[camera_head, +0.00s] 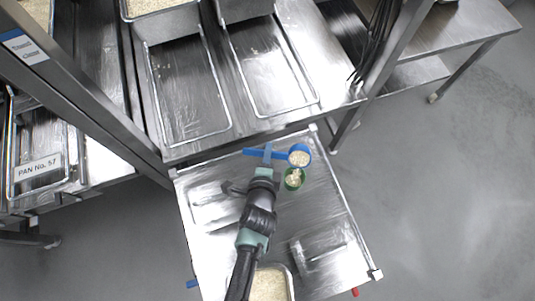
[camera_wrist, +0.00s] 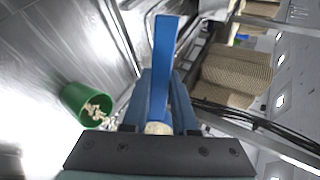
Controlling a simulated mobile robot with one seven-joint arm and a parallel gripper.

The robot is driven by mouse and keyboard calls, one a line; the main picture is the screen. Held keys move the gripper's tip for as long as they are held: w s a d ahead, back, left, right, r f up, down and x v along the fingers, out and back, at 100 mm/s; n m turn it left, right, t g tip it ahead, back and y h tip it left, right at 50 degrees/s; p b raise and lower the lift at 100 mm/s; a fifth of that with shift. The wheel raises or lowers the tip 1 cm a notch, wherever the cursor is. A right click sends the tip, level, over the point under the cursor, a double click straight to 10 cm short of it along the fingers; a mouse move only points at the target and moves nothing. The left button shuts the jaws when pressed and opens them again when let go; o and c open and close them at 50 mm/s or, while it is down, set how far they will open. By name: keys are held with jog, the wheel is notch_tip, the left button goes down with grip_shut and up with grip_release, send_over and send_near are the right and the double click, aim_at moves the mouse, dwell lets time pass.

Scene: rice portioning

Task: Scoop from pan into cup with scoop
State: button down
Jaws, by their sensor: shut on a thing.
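My gripper (camera_head: 267,158) is shut on the blue scoop, whose handle (camera_wrist: 165,60) stands up between the blue fingers in the wrist view. In the head view the scoop's round bowl (camera_head: 308,153) is to the right of the fingers and holds pale grains. The green cup (camera_head: 287,185) is just below the bowl in the picture and has grains inside. The cup also shows in the wrist view (camera_wrist: 70,98), left of the fingers. A pan (camera_head: 292,284) of grains is at the bottom edge, partly hidden by my arm.
The steel cart top (camera_head: 335,225) has bare room right of the cup. A steel counter (camera_head: 215,60) with long trays stands behind it. Grain-filled pans (camera_head: 170,24) are at the top. Shelf posts (camera_head: 85,90) flank the counter.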

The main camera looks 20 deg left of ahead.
jog(key=shift+s+t+y+b, duration=0.15)
jog(key=shift+t+b, duration=0.55)
jog(key=shift+b, duration=1.6)
jog(key=shift+s+t+y+b, duration=0.15)
jog(key=shift+t+b, duration=0.55)
jog(key=shift+b, duration=1.55)
jog(key=t+b, duration=0.2)
jog(key=b, duration=0.5)
jog(key=s+t+b, duration=0.1)
jog(key=t+b, duration=0.1)
jog(key=b, duration=0.6)
jog(key=shift+d+r+y, duration=0.1)
jog(key=shift+y, duration=0.2)
jog(key=shift+r+t+b, duration=0.15)
jog(key=shift+t+b, duration=0.25)
jog(key=shift+b, duration=0.45)
jog(key=shift+s+r, duration=0.1)
jog(key=shift+r, duration=0.05)
jog(key=shift+g, duration=0.4)
notch_tip(320, 180, up, 6)
jog(key=p, duration=0.8)
jog(key=shift+d, duration=0.1)
jog(key=g+p, duration=0.1)
jog(key=p, duration=0.4)
jog(key=g+p, duration=0.1)
jog(key=p, duration=0.4)
jog(key=g+p, duration=0.2)
jog(key=p, duration=0.3)
jog(key=shift+r, duration=0.25)
